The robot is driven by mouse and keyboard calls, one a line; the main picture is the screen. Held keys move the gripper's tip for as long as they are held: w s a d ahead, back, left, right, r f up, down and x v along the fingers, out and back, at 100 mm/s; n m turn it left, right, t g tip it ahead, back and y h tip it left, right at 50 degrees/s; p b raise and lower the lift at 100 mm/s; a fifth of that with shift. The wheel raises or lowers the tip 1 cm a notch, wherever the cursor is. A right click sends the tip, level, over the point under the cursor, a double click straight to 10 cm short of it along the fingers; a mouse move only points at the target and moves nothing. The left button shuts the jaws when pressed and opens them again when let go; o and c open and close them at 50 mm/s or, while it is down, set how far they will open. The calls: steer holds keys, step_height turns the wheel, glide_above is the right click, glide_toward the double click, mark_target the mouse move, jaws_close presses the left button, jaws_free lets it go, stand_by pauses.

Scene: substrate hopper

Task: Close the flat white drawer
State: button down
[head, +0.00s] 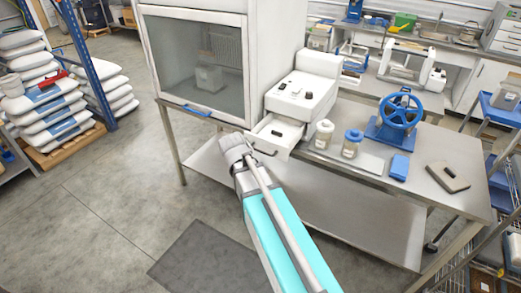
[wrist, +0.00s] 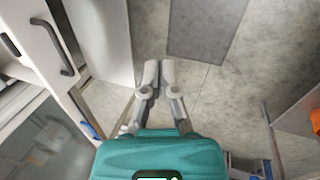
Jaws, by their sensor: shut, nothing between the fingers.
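The flat white drawer (head: 276,132) stands pulled out from the front of a white benchtop machine (head: 301,95), with its open top showing. Its white front with a dark bar handle also shows at the upper left of the wrist view (wrist: 33,40). My gripper (wrist: 160,70) is shut and empty, with its fingertips together. In the wrist view it is to the right of the drawer front and apart from it. In the head view my wrist is at the left of the drawer, and the fingertips are hidden there.
A glass-fronted cabinet (head: 200,62) with a blue handle stands left of the machine. Two jars (head: 352,144) and a blue handwheel device (head: 397,118) stand on the steel bench (head: 430,190) to the right. A dark mat (head: 205,258) lies on open floor in front.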

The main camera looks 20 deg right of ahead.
steer(key=w+d+f+n+t+h+b, duration=0.15)
steer(key=w+d+n, duration=0.25)
steer(key=w+n, duration=0.45)
steer(key=n+t+h+b, duration=0.2)
steer(key=n+h+b, duration=0.1)
steer(key=n, duration=0.6)
glide_toward(261, 148)
steer(key=v, duration=0.3)
steer(key=shift+s+r+m, duration=0.15)
steer(key=shift+m, duration=0.1)
steer(key=b+x, duration=0.5)
steer(key=x, duration=0.2)
steer(key=shift+w+d+f+b, duration=0.1)
steer(key=shift+w+f+b, duration=0.1)
steer(key=shift+f+b, duration=0.2)
steer(key=shift+b+x, duration=0.7)
steer(key=shift+x, duration=0.35)
steer(key=shift+d+r, duration=0.1)
